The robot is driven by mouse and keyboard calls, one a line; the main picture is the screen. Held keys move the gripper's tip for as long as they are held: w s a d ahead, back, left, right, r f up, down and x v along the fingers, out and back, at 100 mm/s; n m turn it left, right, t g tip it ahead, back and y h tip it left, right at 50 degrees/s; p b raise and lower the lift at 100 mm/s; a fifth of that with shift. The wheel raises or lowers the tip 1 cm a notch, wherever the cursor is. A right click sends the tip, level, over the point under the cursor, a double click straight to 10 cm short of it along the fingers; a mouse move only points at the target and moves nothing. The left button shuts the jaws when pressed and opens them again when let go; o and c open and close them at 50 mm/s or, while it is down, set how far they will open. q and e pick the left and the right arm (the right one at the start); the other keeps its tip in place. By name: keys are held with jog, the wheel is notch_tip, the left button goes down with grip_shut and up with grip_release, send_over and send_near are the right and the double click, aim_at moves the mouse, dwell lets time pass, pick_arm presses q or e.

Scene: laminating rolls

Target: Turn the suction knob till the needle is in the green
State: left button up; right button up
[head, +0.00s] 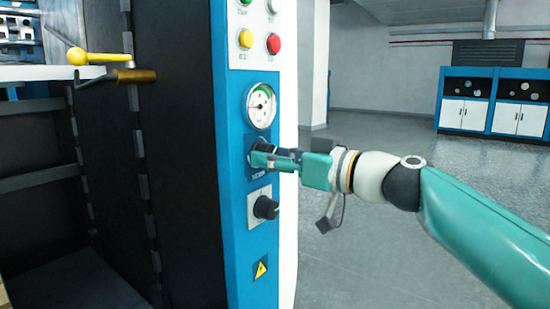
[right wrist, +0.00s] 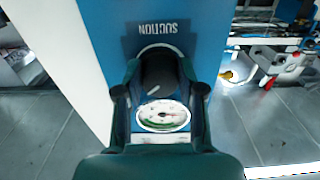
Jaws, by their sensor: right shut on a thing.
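The suction knob (right wrist: 159,77) is dark and round, on the blue panel, under an upside-down SUCTION label in the right wrist view. In the head view the knob (head: 257,146) is partly hidden by my right gripper (head: 262,158). In the right wrist view the two fingers of the right gripper (right wrist: 160,92) are on either side of the knob, shut on it. The round white gauge (head: 261,106) is just above the knob and has a green band near its top. The gauge (right wrist: 163,116) also shows in the right wrist view. Its needle is too small to read surely.
A second black knob (head: 266,208) is below on a pale plate. Yellow (head: 246,38) and red (head: 273,44) buttons sit above the gauge. A yellow-knobbed lever (head: 77,56) is at the left. The floor at the right is open, with cabinets (head: 491,105) far back.

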jog(key=shift+r+m, duration=0.1)
jog(key=shift+m, duration=0.4)
jog(key=m, duration=0.4)
jog(key=shift+s+a, duration=0.1)
jog(key=m+p, duration=0.1)
jog(key=m, duration=0.3)
jog(key=shift+r+m, duration=0.1)
jog(key=shift+m, duration=0.3)
jog(key=m+p, duration=0.2)
jog(key=m, duration=0.3)
jog(key=shift+m, duration=0.3)
jog(key=m+p, duration=0.1)
jog(key=m, duration=0.3)
jog(key=shift+m+p, duration=0.3)
jog(key=shift+m, duration=0.1)
jog(key=o, duration=1.1)
jog(key=shift+o, duration=0.2)
